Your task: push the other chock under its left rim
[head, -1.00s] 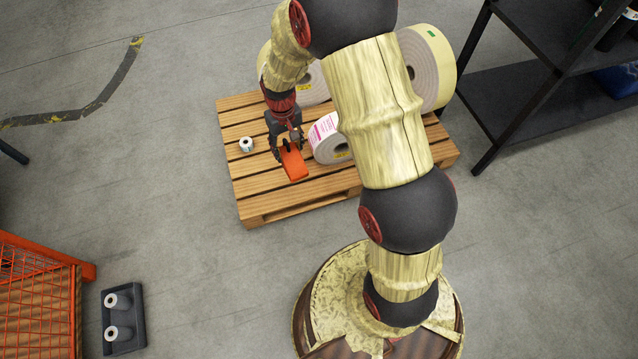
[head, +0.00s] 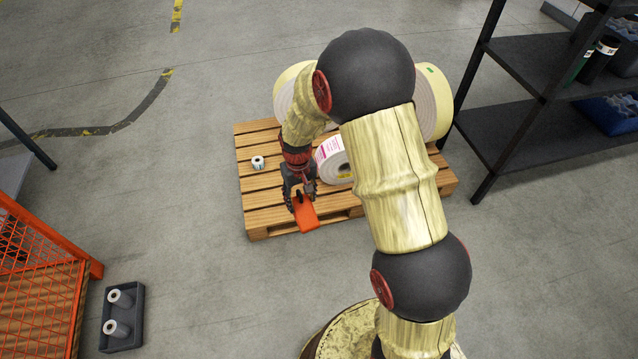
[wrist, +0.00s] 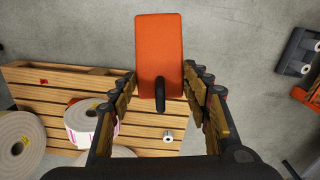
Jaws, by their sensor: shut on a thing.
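My gripper (head: 301,194) is shut on an orange chock (head: 306,214), which also shows in the wrist view (wrist: 158,50) with a dark curved handle between the fingers. The chock is held over the near edge of the wooden pallet. The label roll with the pink print (head: 331,160) lies on the pallet behind and right of my gripper, apart from the held chock; my arm partly covers it. It shows at the lower left of the wrist view (wrist: 82,124). A tiny red thing (wrist: 43,82) shows on the pallet there, too small to identify.
The pallet (head: 262,211) also bears a small white roll (head: 258,162) at left and large rolls (head: 436,100) at the back, partly hidden by my arm. A dark shelf (head: 510,120) stands at right. A grey tray (head: 136,318) with two rolls lies at lower left.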

